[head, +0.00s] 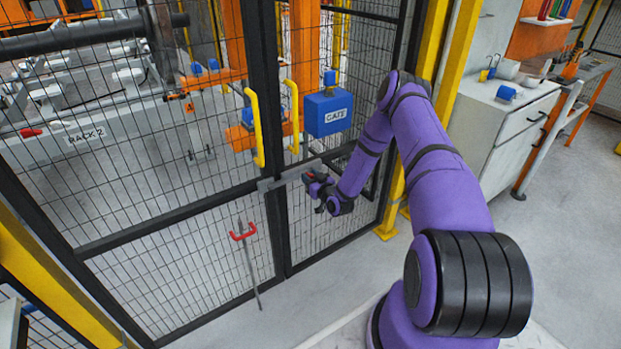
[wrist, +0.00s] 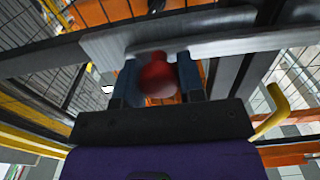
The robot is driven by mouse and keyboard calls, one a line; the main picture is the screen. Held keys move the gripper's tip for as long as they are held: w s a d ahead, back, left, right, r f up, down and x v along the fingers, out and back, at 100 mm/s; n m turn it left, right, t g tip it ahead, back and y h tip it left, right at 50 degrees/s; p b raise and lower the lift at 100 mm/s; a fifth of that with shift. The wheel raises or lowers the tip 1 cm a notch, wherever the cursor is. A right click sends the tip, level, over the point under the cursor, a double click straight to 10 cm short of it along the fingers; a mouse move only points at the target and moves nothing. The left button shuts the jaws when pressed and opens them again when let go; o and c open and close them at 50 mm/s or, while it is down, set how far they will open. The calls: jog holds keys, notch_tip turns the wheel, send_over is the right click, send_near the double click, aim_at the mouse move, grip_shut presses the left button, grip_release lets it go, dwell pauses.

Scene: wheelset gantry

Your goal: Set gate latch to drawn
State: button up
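The gate latch (head: 290,175) is a grey metal bar on the dark mesh gate, lying across the seam between two panels. In the wrist view the grey bar (wrist: 240,44) runs across the top, overlapping a second flat grey piece at the left. A red knob (wrist: 158,78) sits below the bar, between my two fingers. My gripper (head: 314,180) is at the right end of the latch; in the wrist view its fingers (wrist: 159,82) stand close against both sides of the knob and appear closed on it. The head view mostly hides the knob behind my gripper.
A blue GATE box (head: 328,112) is above the latch. Yellow handles (head: 254,127) stand on both sides of the seam. A rod with a red handle (head: 243,235) stands at the lower left panel. A yellow post (head: 393,195) and grey cabinet (head: 500,125) are right; floor between is clear.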

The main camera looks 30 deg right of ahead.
jog(key=shift+w+d, duration=0.1)
jog(key=shift+d, duration=3.1)
grip_shut()
jog(key=o, duration=1.1)
grip_release()
jog(key=shift+d, duration=0.15)
jog(key=shift+c, duration=0.2)
jog(key=s, duration=1.1)
jog(key=shift+d, duration=0.15)
